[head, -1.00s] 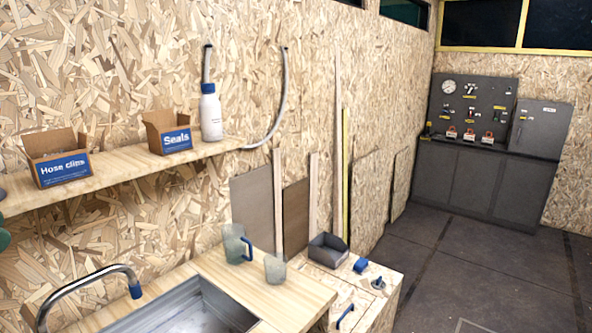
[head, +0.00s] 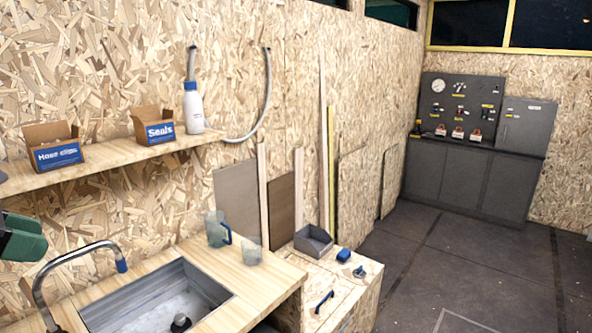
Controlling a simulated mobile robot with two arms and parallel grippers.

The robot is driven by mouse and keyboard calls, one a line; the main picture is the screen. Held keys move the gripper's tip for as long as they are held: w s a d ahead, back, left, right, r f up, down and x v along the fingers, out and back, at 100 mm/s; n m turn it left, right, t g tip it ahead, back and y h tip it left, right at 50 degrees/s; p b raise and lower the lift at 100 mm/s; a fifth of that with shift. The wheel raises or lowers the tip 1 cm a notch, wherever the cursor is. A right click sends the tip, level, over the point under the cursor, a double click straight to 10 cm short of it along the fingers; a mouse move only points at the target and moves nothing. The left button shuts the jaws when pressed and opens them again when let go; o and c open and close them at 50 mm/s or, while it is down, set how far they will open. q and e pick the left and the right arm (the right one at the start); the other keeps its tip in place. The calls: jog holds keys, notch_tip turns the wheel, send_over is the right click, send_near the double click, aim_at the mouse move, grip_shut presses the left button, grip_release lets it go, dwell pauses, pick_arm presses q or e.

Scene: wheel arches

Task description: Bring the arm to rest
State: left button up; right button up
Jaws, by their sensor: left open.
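My left gripper (head: 22,238), dark with green parts, shows at the left edge of the head view. It is in front of the chipboard wall, below the shelf and left of the tap, and is cut off by the frame edge. It is open, and I see nothing held in it. My right gripper is not in view.
The curved tap (head: 85,250) stands near my left gripper, over the metal sink (head: 130,300). A jug (head: 217,230) and a cup (head: 251,251) stand on the counter. The shelf (head: 110,160) holds boxes and a bottle. The floor (head: 430,265) at right is mostly clear.

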pick_arm(q)
jog(key=w+d+f+n+t+h, duration=0.35)
jog(key=d+f+n+h, duration=0.2)
jog(key=d+h, duration=0.35)
jog(key=s+a+f+n+t+y, duration=0.1)
jog(key=s+f+n+t+y, duration=0.15)
jog(key=f+n+y, duration=0.85)
jog(key=s+f+n+t+y, duration=0.1)
jog(key=f+n+t+y, duration=0.4)
jog(key=n, duration=1.2)
jog(key=s+d+f+n+g+h, duration=0.1)
jog(key=s+d+f+n+g, duration=0.4)
jog(key=s+f+g, duration=0.4)
jog(key=s+d+f+n+g, duration=0.45)
jog(key=s+f+g, duration=0.35)
jog(key=s, duration=0.4)
notch_tip(320, 180, down, 30)
jog(key=b, duration=0.3)
jog(key=s+a+f+g+b, duration=0.1)
jog(key=s+a+f+b, duration=0.1)
jog(key=s+f, duration=1.4)
jog(key=shift+s+a+f+m, duration=0.25)
jog(key=shift+a+f+m, duration=0.15)
jog(key=shift+f, duration=0.55)
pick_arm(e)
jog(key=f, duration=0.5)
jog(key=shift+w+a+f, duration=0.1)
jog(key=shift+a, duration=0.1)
